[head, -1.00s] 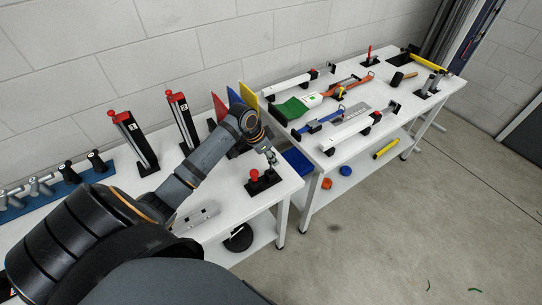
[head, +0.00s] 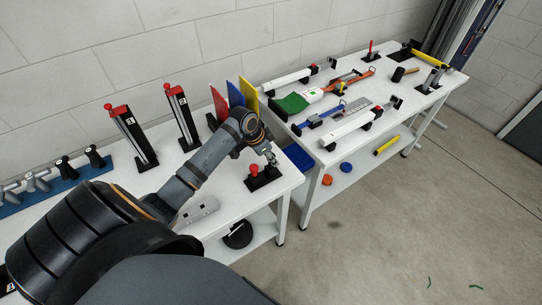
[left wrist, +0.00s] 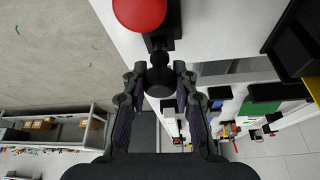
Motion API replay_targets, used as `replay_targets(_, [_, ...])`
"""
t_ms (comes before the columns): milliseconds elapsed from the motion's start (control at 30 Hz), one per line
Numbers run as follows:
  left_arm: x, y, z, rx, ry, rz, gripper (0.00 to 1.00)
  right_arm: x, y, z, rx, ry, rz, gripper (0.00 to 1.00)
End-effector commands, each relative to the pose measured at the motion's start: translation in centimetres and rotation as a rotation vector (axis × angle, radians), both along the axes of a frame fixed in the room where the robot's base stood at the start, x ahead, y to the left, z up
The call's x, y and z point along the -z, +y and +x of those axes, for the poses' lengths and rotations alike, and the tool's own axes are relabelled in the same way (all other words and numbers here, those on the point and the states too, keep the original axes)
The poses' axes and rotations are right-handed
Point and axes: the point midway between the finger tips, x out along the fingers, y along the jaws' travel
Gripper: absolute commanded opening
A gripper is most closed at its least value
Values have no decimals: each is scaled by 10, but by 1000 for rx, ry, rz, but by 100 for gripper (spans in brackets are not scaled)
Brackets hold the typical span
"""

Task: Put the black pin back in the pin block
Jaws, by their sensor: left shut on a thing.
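The pin block (head: 262,181) is a small black block near the right front corner of the near white table. A red-knobbed pin (head: 254,170) stands in it, and its red knob (left wrist: 139,12) fills the top of the left wrist view. My left gripper (head: 273,163) is over the right end of the block, beside the red pin. In the left wrist view its fingers are shut on the black pin (left wrist: 158,81), whose round black head shows between the fingertips. The pin's lower end is hidden, so I cannot tell whether it is in the block.
Red, blue and yellow plates (head: 235,93) stand behind my left arm. Two red-topped posts (head: 134,137) and a blue rack (head: 55,184) are at the left. A second white table (head: 352,137) with tools stands to the right, across a narrow gap.

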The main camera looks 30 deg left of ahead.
Motion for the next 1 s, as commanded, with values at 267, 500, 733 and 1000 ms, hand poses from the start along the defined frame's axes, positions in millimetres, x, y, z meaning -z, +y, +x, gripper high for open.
replay_targets(267, [13, 0, 0, -1, 2, -1, 0, 7, 0, 0, 0, 0, 0, 40])
replay_targets(500, [12, 0, 0, -1, 1, -1, 54, 6, 2, 0, 1, -1, 2, 40])
replay_targets(733, [12, 0, 0, -1, 2, -1, 54, 6, 3, 1, 2, -1, 4, 40])
replay_targets(1000, [-16, 8, -10, 3, -2, 7, 54, 6, 2, 1, 1, -1, 2, 40])
